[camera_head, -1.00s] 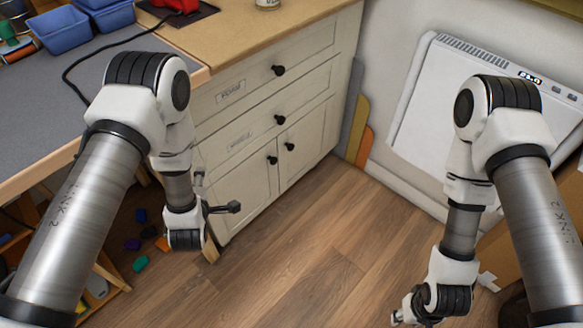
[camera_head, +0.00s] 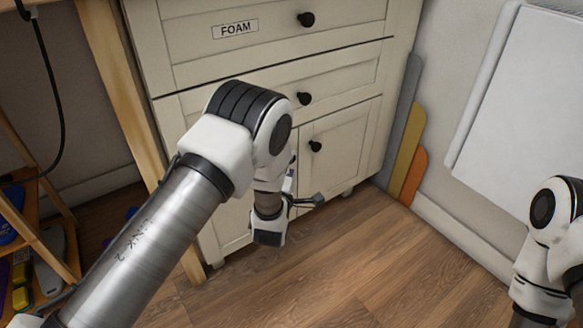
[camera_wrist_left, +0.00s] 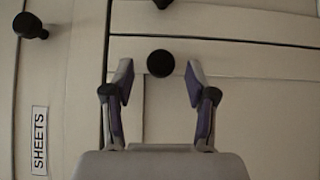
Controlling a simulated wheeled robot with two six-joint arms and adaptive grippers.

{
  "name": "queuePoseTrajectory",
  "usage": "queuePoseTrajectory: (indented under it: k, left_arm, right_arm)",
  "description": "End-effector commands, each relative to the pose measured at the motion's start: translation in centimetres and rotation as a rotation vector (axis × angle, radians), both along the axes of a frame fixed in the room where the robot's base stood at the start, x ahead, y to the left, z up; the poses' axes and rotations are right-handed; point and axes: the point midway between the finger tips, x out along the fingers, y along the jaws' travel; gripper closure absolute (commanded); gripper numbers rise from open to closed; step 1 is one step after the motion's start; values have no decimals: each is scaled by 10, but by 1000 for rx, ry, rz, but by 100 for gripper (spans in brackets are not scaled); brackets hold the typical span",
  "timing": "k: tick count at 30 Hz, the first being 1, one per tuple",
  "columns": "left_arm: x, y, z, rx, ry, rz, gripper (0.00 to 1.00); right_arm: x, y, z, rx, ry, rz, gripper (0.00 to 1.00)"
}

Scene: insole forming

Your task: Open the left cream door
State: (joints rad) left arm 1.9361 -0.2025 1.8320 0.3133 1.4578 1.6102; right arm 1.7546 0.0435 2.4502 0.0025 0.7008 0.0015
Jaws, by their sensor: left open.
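The left cream door (camera_head: 228,222) is shut in the lower part of the cream cabinet, mostly hidden behind my left arm in the head view. Its round black knob (camera_wrist_left: 160,63) shows in the wrist view. My left gripper (camera_wrist_left: 159,72) is open, with one finger on each side of that knob; I cannot tell whether they touch it. In the head view the gripper is largely hidden by my wrist. The right cream door (camera_head: 338,152) beside it is shut, with its own black knob (camera_head: 315,146). My right gripper is out of view.
Shut drawers sit above the doors, one labelled FOAM (camera_head: 235,29), one labelled SHEETS (camera_wrist_left: 40,140). A wooden table leg (camera_head: 122,90) and shelf (camera_head: 40,245) stand left. Coloured boards (camera_head: 408,150) lean right of the cabinet. The wooden floor (camera_head: 330,270) in front is clear.

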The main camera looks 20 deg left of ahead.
Motion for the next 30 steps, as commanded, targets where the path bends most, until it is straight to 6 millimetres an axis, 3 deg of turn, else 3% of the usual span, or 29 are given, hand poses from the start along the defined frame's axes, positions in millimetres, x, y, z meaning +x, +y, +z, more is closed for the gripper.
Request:
queuePoseTrajectory:
  k: [1, 6, 14, 18, 19, 30]
  left_arm:
    - [10, 2, -5, -1, -3, 1, 43]
    - [31, 4, -2, 0, -2, 0, 43]
    - [34, 4, 0, 2, 1, -1, 43]
    - [34, 4, 0, 2, 1, 0, 93]
    - [34, 4, 0, 2, 1, 0, 100]
    - [33, 6, 0, 1, 2, -9, 100]
  right_arm:
    - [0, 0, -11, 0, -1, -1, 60]
    - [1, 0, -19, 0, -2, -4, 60]
    - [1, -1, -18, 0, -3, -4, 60]
    - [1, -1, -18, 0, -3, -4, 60]
    - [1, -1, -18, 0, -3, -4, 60]
    - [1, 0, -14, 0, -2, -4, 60]
